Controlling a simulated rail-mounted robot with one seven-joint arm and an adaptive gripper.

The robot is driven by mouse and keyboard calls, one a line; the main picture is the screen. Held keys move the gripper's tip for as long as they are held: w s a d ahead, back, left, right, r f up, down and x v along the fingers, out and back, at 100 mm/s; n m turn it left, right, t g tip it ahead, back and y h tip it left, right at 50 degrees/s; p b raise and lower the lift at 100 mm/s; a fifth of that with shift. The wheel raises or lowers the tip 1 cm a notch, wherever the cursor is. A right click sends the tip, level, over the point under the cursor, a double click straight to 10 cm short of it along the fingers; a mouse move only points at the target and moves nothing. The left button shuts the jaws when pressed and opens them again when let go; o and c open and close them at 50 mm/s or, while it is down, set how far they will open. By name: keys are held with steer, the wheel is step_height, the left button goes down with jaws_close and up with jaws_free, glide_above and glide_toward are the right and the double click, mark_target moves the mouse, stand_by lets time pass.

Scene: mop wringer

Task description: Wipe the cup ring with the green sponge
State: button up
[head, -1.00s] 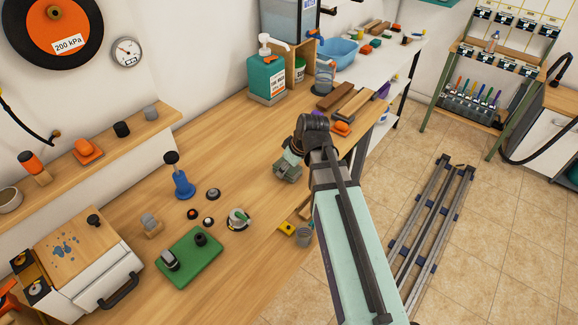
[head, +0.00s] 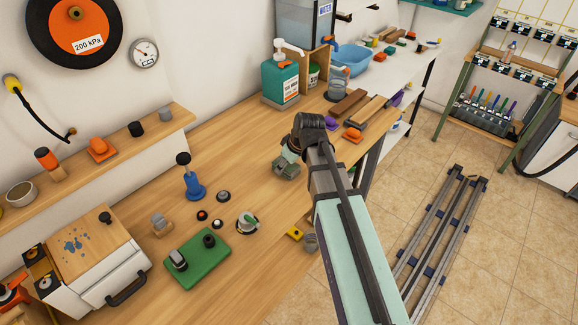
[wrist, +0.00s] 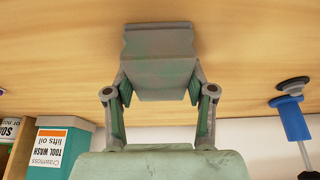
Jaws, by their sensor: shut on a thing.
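My gripper (wrist: 160,98) is shut on a grey-green block (wrist: 160,62), which fits the green sponge in place, though its colour looks dull. In the head view the block (head: 287,170) is low over or on the wooden bench (head: 240,150), right of the blue bottle-like stand. I cannot tell whether it touches the wood. The arm hides part of the bench beyond. I cannot make out a cup ring in either view.
The blue stand (head: 193,183), a round dial (head: 248,221) and a green board (head: 197,260) stand left and nearer. A teal soap bottle (head: 281,78) stands farther back. Bare wood lies between.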

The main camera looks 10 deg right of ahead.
mark_target(296, 177)
steer(key=shift+w+a, duration=0.8)
steer(key=shift+w, duration=0.25)
steer(key=shift+w+a, duration=0.8)
steer(key=shift+w, duration=0.2)
steer(key=shift+f, duration=0.1)
steer(key=shift+s, duration=0.1)
steer(key=shift+s+d, duration=0.1)
steer(key=shift+s, duration=0.05)
steer(key=shift+s+d, duration=0.8)
steer(key=shift+s, duration=0.2)
steer(key=shift+s+d, duration=0.75)
steer(key=shift+s, duration=0.2)
steer(key=shift+s+d+p, duration=0.15)
steer(key=shift+s+d, duration=0.7)
steer(key=shift+s, duration=0.2)
steer(key=shift+s+d+p, duration=0.15)
steer(key=shift+s+d, duration=0.65)
steer(key=shift+s, duration=0.25)
